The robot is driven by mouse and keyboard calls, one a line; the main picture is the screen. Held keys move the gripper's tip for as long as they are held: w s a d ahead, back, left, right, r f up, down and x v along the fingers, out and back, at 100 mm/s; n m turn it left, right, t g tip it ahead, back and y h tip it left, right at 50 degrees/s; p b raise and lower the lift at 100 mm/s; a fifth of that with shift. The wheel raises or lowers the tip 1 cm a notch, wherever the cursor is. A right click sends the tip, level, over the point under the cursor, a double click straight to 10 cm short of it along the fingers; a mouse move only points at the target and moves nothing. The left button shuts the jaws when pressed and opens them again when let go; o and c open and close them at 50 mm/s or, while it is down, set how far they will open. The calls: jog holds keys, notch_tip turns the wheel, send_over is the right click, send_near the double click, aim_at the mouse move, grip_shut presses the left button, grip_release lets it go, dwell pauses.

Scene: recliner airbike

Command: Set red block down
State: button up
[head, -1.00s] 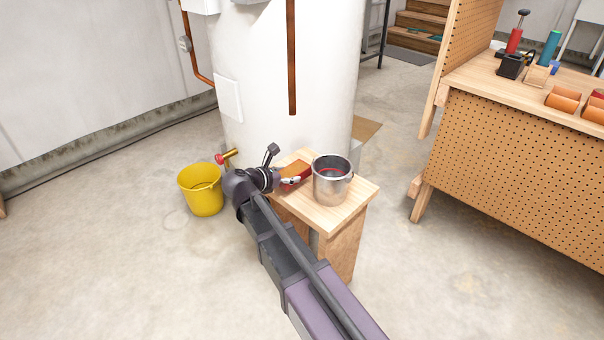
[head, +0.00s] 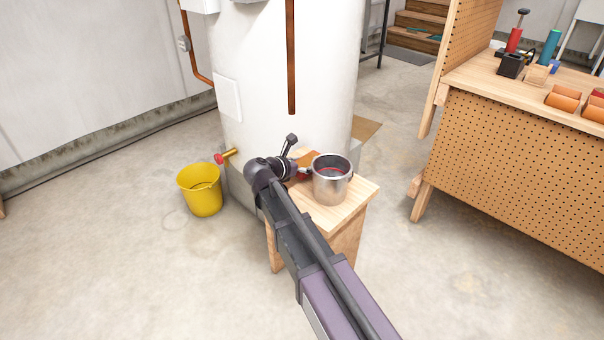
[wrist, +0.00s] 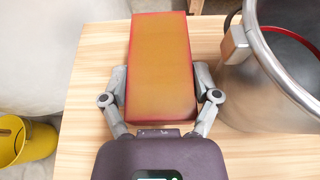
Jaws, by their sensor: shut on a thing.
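The red block (wrist: 160,65), with an orange-brown upper face, lies lengthwise between the two fingers of my gripper (wrist: 160,85) in the wrist view. My gripper is shut on its sides near the block's closer end. Under it is the wooden top of a small stand (wrist: 85,90). Whether the block touches the wood I cannot tell. In the head view the block (head: 306,168) is partly hidden by my wrist and a metal pot. The stand (head: 345,212) stands in front of a white tank.
The metal pot (head: 331,182) stands on the stand, just right of the block; its handle (wrist: 235,42) is close to my right finger. A yellow bucket (head: 201,192) is on the floor at left. The white tank (head: 265,80) rises behind. The stand's top left of the block is bare.

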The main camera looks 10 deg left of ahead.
jog(key=shift+f+b, duration=1.4)
jog(key=shift+f, duration=0.2)
jog(key=shift+f, duration=0.1)
jog(key=o, duration=1)
jog(key=shift+o, duration=0.2)
jog(key=shift+s+a+r, duration=0.1)
jog(key=shift+r, duration=0.1)
jog(key=p+v, duration=0.4)
jog(key=v, duration=0.6)
jog(key=shift+s+r, duration=0.1)
jog(key=shift+r, duration=0.05)
jog(key=shift+s+a+r+p, duration=0.2)
jog(key=shift+s+a+p, duration=0.1)
jog(key=shift+s+a, duration=0.25)
